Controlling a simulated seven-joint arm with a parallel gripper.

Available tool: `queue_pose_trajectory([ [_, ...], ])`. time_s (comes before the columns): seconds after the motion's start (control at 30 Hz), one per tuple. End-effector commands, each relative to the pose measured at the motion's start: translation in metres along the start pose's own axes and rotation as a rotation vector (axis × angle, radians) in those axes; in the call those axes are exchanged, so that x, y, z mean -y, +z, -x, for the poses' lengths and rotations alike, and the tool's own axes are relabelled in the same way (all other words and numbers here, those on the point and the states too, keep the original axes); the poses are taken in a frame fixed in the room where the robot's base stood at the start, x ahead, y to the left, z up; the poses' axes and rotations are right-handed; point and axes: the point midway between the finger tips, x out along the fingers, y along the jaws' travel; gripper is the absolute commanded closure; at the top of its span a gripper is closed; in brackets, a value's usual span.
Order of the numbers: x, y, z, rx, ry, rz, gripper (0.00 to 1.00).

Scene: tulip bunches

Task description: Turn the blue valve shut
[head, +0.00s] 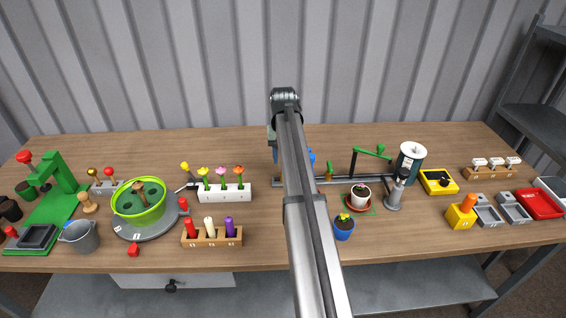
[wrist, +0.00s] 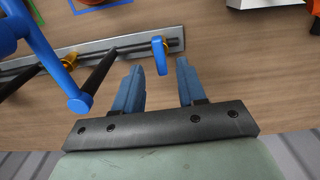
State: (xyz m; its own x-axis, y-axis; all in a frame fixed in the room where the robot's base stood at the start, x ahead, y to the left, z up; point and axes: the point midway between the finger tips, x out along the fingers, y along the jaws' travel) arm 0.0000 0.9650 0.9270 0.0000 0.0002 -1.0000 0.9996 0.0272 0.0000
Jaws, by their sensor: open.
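In the wrist view, a small blue handle (wrist: 159,57), which looks like the blue valve, sits at a brass fitting on a dark pipe. The pipe runs over a grey base strip (wrist: 176,33). My gripper (wrist: 160,66) is open, with its two blue-grey fingertips on either side of the handle's near end. I see no clear contact, and I cannot tell the height between fingers and handle.
A larger blue part with a bent arm (wrist: 62,85) stands left of my fingers in the wrist view, close by.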

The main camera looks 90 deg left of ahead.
Motion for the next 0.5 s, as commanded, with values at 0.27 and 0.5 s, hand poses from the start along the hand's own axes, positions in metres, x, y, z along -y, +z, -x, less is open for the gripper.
queue_pose_trajectory([
  [0.27, 0.0, -0.001, 0.057, -0.002, 0.0, 0.0, 0.6],
  [0.5, 0.0, -0.001, 0.09, -0.001, 0.0, 0.0, 0.6],
])
